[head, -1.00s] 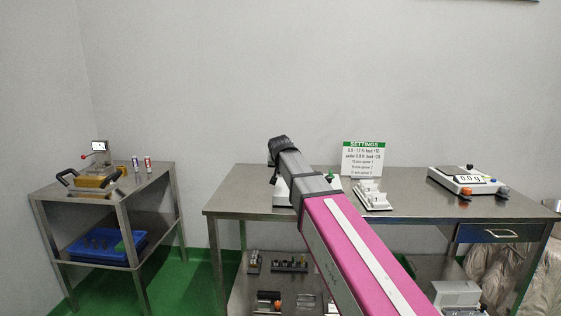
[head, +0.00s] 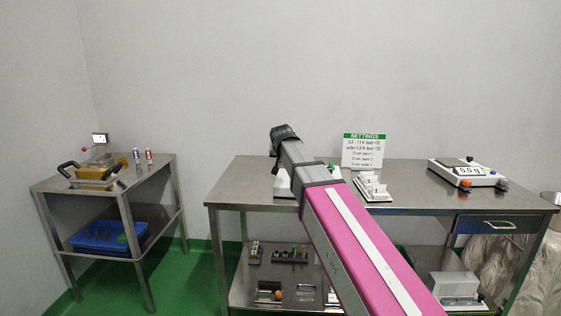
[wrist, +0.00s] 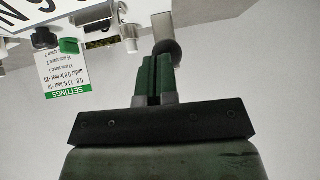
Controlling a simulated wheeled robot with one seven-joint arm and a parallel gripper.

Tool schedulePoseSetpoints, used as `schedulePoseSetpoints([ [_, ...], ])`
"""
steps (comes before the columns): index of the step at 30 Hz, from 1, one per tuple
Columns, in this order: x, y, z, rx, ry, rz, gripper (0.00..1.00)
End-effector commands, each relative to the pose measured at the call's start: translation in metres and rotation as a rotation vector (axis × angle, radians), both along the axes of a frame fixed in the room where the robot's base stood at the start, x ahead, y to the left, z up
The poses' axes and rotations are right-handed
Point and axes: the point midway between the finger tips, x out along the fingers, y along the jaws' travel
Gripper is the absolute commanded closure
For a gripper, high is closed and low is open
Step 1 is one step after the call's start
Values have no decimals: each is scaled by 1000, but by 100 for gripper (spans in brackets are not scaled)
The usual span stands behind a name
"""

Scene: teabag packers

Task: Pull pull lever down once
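My gripper (wrist: 160,62) shows in the wrist view as two green fingers close together with a thin dark slit between them. A dark round knob (wrist: 168,47) lies right at the fingertips. I cannot tell whether they touch it or whether anything is between the fingers. In the head view my arm covers the fingers and most of a white machine (head: 282,187) on the steel table. No lever shaft can be made out on it. On the left cart, a small device with a display (head: 100,139) has a thin arm with a red ball (head: 84,150).
The steel table (head: 420,202) also carries a settings sign (head: 362,151), a white fixture (head: 371,188) and a scale (head: 466,173) reading 0.0 g. The left cart (head: 150,180) holds a yellow-and-black sealer (head: 95,176) and a blue tray (head: 98,241). Green floor lies clear between them.

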Motion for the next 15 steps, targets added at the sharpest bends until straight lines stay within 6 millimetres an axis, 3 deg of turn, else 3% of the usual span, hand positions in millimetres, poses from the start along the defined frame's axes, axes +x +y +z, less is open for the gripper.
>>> schedulePoseSetpoints([
  [3, -6, -7, 21, 1, -4, -2, 100],
  [9, -43, -7, 46, 1, -7, 0, 100],
  [15, -69, -7, 68, 1, -7, 0, 100],
])
